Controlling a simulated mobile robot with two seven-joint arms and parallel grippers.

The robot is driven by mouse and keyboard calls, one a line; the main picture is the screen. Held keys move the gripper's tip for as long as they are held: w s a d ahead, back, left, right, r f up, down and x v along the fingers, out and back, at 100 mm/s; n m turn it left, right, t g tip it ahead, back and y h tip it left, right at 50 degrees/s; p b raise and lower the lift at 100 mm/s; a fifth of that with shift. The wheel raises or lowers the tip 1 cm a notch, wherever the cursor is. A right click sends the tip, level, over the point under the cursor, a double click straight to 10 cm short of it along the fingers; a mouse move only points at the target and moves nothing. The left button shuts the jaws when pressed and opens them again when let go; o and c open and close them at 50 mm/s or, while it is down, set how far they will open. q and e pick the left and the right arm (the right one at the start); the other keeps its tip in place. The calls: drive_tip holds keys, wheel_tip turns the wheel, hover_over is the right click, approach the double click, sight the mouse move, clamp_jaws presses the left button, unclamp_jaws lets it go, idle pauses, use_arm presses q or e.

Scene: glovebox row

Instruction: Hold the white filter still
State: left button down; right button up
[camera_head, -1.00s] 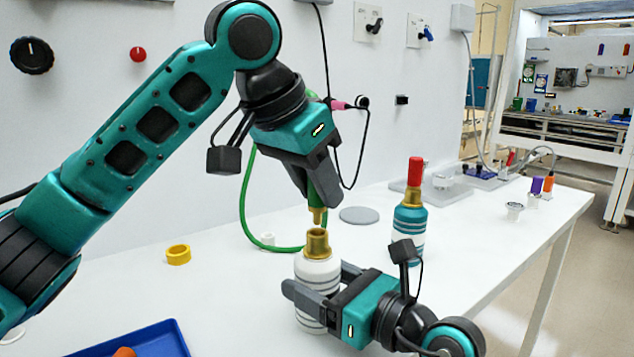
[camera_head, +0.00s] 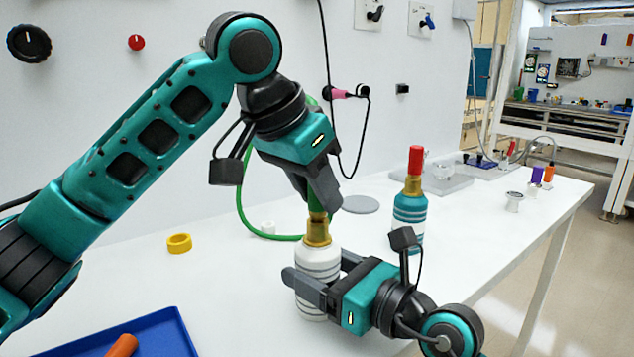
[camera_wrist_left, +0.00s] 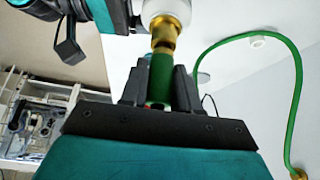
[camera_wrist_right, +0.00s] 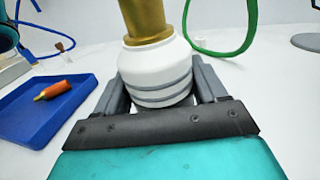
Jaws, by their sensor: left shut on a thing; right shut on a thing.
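The white filter (camera_head: 318,267), a white bottle shape with grey bands and a brass neck, stands upright on the white table. My right gripper (camera_head: 314,282) is shut around its body from the right; the right wrist view shows the filter (camera_wrist_right: 158,75) between both fingers. My left gripper (camera_head: 318,200) is shut on the green hose end (camera_wrist_left: 159,80), above the filter. The brass tip of the hose end (camera_head: 317,229) meets the brass neck of the filter. I cannot tell whether it is seated inside the neck.
A teal banded filter with a red cap (camera_head: 410,212) stands to the right. A yellow ring (camera_head: 179,243) lies at left. A blue tray (camera_head: 165,325) with an orange item (camera_head: 122,346) is at the front left. A grey disc (camera_head: 360,204) lies behind.

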use_arm(q)
drive_tip(key=shift+f, duration=0.35)
drive_tip(key=c, duration=0.7)
unclamp_jaws()
drive_tip(key=shift+c, duration=0.2)
drive_tip(key=v, duration=1.2)
